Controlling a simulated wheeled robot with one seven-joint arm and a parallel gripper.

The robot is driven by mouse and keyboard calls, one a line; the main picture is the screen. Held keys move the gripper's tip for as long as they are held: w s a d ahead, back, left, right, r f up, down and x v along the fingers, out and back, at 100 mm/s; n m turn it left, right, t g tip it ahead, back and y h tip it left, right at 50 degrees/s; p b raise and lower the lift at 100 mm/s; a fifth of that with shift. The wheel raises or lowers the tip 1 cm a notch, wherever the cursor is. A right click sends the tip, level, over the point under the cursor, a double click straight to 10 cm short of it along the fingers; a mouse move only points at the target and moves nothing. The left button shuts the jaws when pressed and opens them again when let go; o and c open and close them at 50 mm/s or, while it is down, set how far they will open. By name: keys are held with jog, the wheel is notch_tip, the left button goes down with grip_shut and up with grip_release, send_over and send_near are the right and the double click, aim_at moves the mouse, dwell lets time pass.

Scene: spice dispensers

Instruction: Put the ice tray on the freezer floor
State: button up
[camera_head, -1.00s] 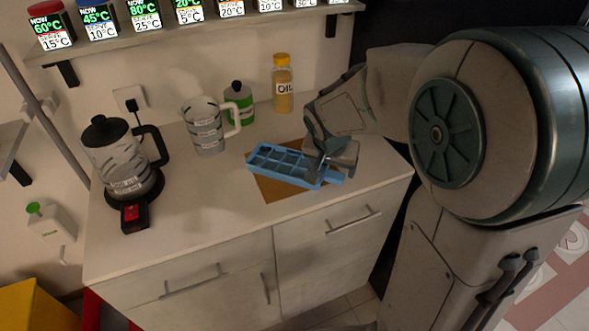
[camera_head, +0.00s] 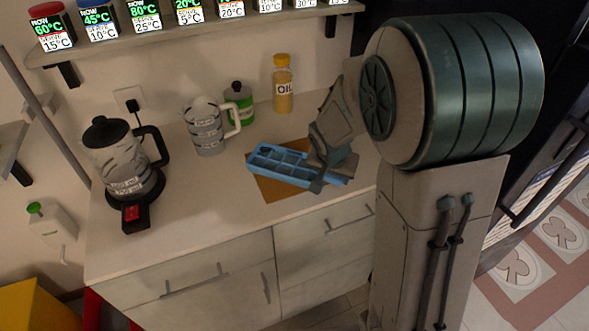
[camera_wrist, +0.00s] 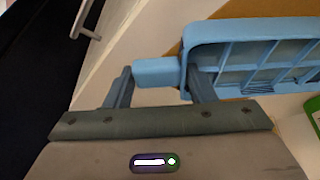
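The blue ice tray (camera_head: 283,163) lies on a brown board (camera_head: 285,188) on the counter, with several compartments. My gripper (camera_head: 318,184) is at the tray's right end, with its fingers pointing down. In the wrist view, the tray (camera_wrist: 252,52) shows at the upper right, and its end tab (camera_wrist: 156,71) lies between the two fingertips of my gripper (camera_wrist: 157,80). The fingers are spread apart. Whether they touch the tab is unclear. The inside of the freezer is not in view.
A kettle (camera_head: 124,170), a measuring jug (camera_head: 206,130), a green-labelled bottle (camera_head: 240,100) and an oil bottle (camera_head: 283,85) stand behind and left of the tray. The front middle of the counter (camera_head: 190,220) is clear. A dark appliance with a long handle (camera_head: 548,175) stands at the right.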

jog(key=c, duration=0.7)
jog(key=shift+r, duration=0.15)
jog(key=shift+r, duration=1.95)
jog(key=shift+s+d+r, duration=0.4)
jog(key=shift+d+r, duration=0.75)
jog(key=shift+d, duration=0.75)
jog(key=shift+s+d+r, duration=0.45)
jog(key=shift+d+r, duration=0.65)
jog(key=shift+d, duration=0.75)
jog(key=shift+s+d+r, duration=0.4)
jog(key=shift+d+r, duration=0.75)
jog(key=shift+d, duration=0.75)
